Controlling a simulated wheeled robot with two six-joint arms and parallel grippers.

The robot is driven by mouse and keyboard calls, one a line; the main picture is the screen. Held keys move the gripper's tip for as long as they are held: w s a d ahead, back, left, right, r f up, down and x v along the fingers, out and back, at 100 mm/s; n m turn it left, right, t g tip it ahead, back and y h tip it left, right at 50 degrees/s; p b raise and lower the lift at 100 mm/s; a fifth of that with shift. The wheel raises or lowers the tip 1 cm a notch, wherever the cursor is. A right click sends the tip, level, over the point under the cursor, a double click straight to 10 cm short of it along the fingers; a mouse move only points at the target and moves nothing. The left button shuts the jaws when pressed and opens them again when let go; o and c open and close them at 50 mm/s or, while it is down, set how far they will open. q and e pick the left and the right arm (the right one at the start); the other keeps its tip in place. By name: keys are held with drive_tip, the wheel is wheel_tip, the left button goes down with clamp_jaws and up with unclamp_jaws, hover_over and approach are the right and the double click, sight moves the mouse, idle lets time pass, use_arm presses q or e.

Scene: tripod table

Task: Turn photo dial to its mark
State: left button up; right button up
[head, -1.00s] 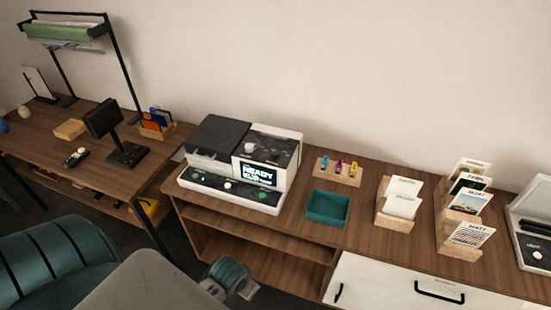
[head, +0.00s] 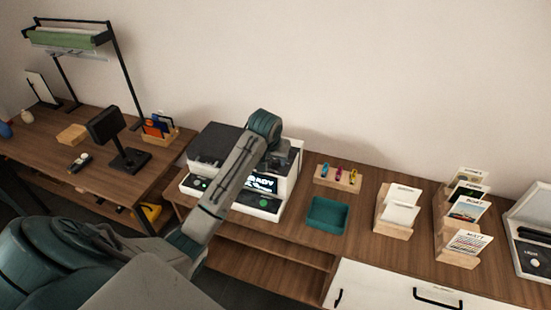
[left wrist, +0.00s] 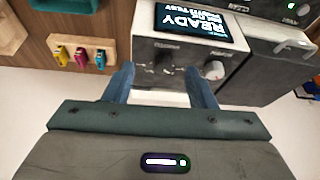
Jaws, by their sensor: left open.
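The white and dark grey printer (head: 262,201) stands on the wooden desk, partly covered by my left arm in the head view. Its panel in the left wrist view (left wrist: 150,42) carries two round knobs, a left knob (left wrist: 165,64) and a paler right knob (left wrist: 213,70). Their labels are too small to read, so I cannot tell which is the photo dial or where its mark is. My left gripper (left wrist: 159,72) is open and empty above this panel. The left knob shows between its fingers, and the right knob lies just outside the right finger. Contact cannot be seen.
The lit screen (left wrist: 202,22) reads READY. Card holders (head: 394,222) stand farther right. A bare wall rises behind the desk.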

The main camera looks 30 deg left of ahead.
sight(275, 161)
use_arm(q)
wheel_tip(275, 161, up, 3)
drive_tip(key=w+a, duration=0.2)
drive_tip(key=w, duration=0.1)
drive_tip(key=shift+n, duration=0.3)
drive_tip(key=p+x, duration=0.3)
drive_tip(key=x, duration=0.6)
drive_tip(key=shift+d+f, duration=0.1)
drive_tip(key=shift+p+x, duration=0.3)
drive_tip(key=shift+x, duration=0.45)
drive_tip(key=shift+s, duration=0.1)
drive_tip(key=c, duration=1)
